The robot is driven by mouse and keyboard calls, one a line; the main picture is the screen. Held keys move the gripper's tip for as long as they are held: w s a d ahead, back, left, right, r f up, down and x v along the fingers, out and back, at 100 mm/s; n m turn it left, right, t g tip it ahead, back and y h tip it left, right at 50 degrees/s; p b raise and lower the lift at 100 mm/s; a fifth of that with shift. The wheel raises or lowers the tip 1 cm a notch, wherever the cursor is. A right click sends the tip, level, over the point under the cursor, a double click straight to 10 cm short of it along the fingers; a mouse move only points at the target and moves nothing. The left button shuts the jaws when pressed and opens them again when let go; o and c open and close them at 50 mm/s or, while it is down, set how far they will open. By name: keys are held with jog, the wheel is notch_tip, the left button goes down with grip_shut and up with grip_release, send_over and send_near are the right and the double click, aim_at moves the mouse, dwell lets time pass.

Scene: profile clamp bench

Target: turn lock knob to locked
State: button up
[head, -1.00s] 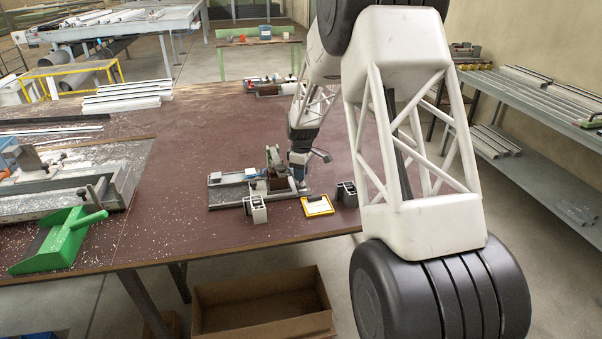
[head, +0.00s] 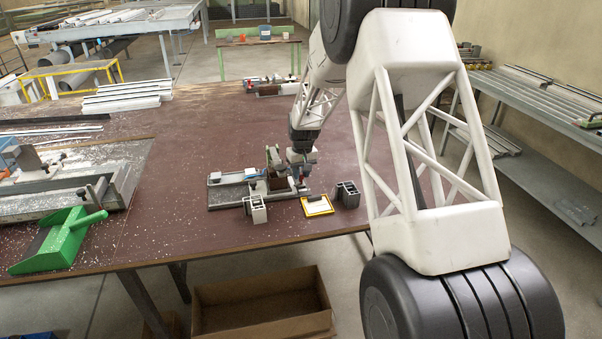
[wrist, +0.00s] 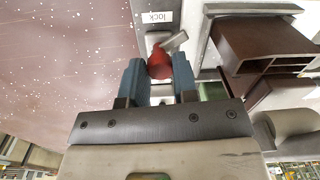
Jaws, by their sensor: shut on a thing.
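The red lock knob (wrist: 160,63) is between the two blue fingers of my gripper (wrist: 159,75) in the wrist view. The fingers are shut on it. A grey lever or pointer (wrist: 174,41) shows just beyond the knob, angled up and to the right. A white label reading "lock" (wrist: 155,17) lies just past it. In the head view my gripper (head: 299,172) is at the right end of the clamp fixture (head: 228,195), and the knob is hidden there. I cannot tell from these views which position the knob is in.
A brown hollow profile (wrist: 262,45) sits in the fixture beside my gripper. A green dustpan (head: 65,238) lies at left.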

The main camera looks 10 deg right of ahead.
aim_at(302, 174)
jog(key=m, duration=0.5)
jog(key=shift+r+m, duration=0.1)
jog(key=shift+m, duration=0.2)
dwell(0.4)
jog(key=o, duration=0.9)
jog(key=shift+o, duration=0.2)
jog(key=shift+r, duration=0.1)
notch_tip(302, 174, up, 7)
jog(key=shift+d+r, duration=0.15)
jog(key=shift+r, duration=0.1)
jog(key=shift+s+r, duration=0.1)
jog(key=shift+s, duration=0.05)
